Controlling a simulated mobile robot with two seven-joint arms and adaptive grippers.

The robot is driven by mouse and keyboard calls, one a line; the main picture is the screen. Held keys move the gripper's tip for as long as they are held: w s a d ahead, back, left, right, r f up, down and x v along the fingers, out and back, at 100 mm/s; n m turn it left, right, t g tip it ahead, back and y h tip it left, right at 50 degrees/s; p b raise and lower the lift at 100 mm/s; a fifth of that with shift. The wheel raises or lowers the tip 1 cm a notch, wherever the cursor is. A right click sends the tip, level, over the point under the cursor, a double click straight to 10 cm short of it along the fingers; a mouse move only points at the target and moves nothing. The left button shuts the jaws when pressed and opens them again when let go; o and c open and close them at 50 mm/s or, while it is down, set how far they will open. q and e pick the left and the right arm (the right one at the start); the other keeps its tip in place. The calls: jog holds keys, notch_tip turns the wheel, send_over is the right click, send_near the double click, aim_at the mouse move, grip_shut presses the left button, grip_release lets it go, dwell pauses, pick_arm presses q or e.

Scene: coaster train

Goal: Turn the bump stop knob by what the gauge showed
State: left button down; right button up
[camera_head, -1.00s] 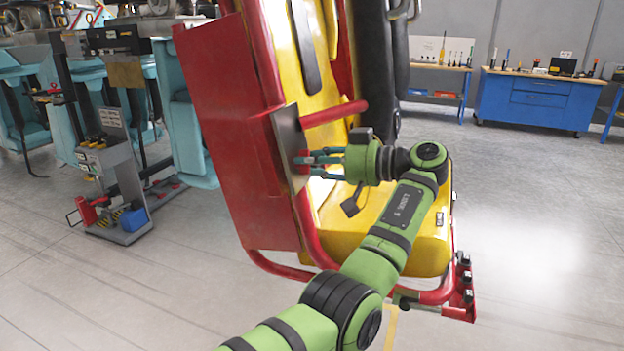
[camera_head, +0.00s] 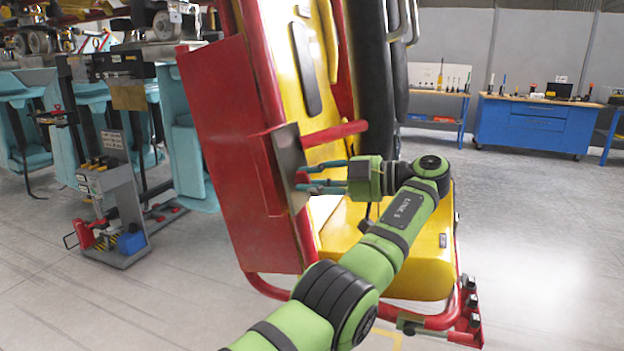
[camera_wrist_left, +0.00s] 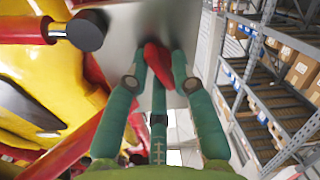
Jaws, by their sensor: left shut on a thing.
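The bump stop knob is a red grip (camera_wrist_left: 158,62) on a grey metal plate (camera_wrist_left: 135,25) in the left wrist view. The plate (camera_head: 289,155) also shows edge-on in the head view, fixed to the side of the red and yellow seat frame. My left gripper (camera_wrist_left: 160,70) has its teal fingers closed around the red knob. In the head view the left gripper (camera_head: 303,180) reaches the plate from the right, and a bit of the red knob (camera_head: 302,177) shows between its fingertips. No gauge can be made out. My right gripper is not in view.
A red bar (camera_head: 335,134) with a black end (camera_wrist_left: 87,31) juts out close beside the plate. The yellow seat (camera_head: 400,262) lies under my left arm. A grey cart (camera_head: 115,200) stands left; a blue workbench (camera_head: 535,125) stands back right. The floor at right is clear.

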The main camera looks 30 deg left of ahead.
pick_arm(q)
jog(key=n+p, duration=0.1)
jog(key=n, duration=0.3)
jog(key=shift+r+n+p, duration=0.35)
jog(key=shift+r+n, duration=0.05)
jog(key=shift+n+h+p, duration=0.3)
jog(key=shift+n+p, duration=0.35)
jog(key=shift+n, duration=1.35)
jog(key=c, duration=1.2)
grip_release()
jog(key=shift+w+d, duration=0.1)
jog(key=shift+d, duration=0.05)
jog(key=shift+f+g, duration=0.25)
jog(key=shift+g, duration=0.15)
